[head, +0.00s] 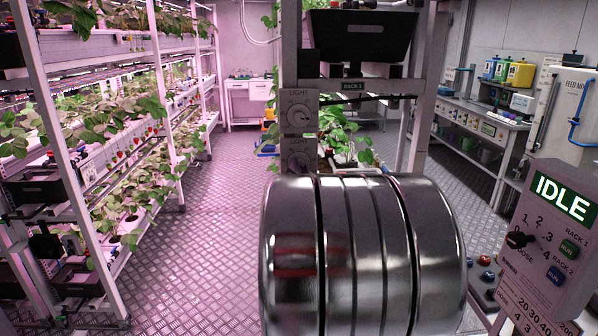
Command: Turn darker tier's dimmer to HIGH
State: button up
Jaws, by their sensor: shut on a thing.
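Two light dimmers are on the left upright of rack 1 (353,86) in the head view. The upper dimmer (299,112) is a pale plate marked LIGHT with a round knob. The lower dimmer (298,158) is a similar plate just beneath it, its bottom edge close to my arm. Their pointer settings are too small to read. Green plants (345,135) show behind the rack's frame. I cannot tell which tier is darker. A large shiny metal part of my arm fills the lower middle and hides what lies behind it. My gripper does not show.
A control box (550,240) with an IDLE display, a dial and RUN buttons stands close at the right. Long plant racks (75,115) line the left. A bench (490,127) with containers runs along the right wall. The metal floor (215,215) between is clear.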

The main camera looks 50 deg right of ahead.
jog(key=shift+f, duration=0.25)
jog(key=o, duration=0.7)
jog(key=shift+d, duration=0.1)
jog(key=o, duration=0.4)
jog(key=shift+r, duration=0.15)
jog(key=shift+c, duration=0.2)
jog(key=v, duration=1.4)
jog(key=shift+w, duration=0.15)
